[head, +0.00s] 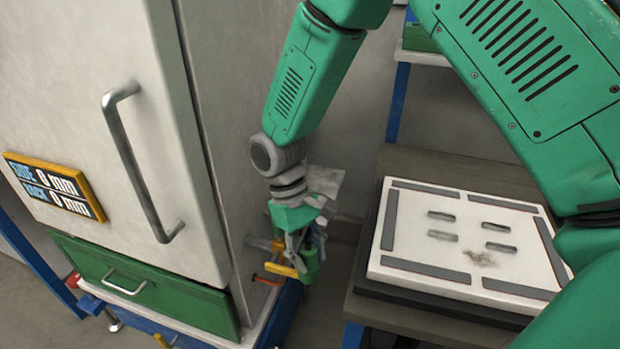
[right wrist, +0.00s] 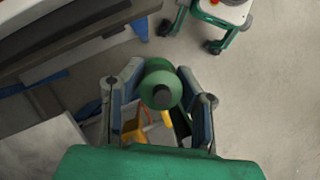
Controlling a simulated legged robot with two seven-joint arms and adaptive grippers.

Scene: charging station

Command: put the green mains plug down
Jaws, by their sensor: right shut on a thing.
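The green mains plug (right wrist: 160,84) shows in the right wrist view as a rounded green body with a dark round end, between the two fingers of my right gripper (right wrist: 158,98). In the head view the plug (head: 310,262) is a small green piece at the fingertips, partly hidden by the fingers. My right gripper (head: 303,250) is shut on it, hanging low beside the right side of the white cabinet. My left gripper is not in the head view.
The white cabinet (head: 85,60) with a metal handle and green drawer (head: 140,275) fills the left. Orange-yellow parts (head: 280,268) sit close to my right gripper. A white slotted plate (head: 400,240) lies on a stand at right. Grey floor lies between them.

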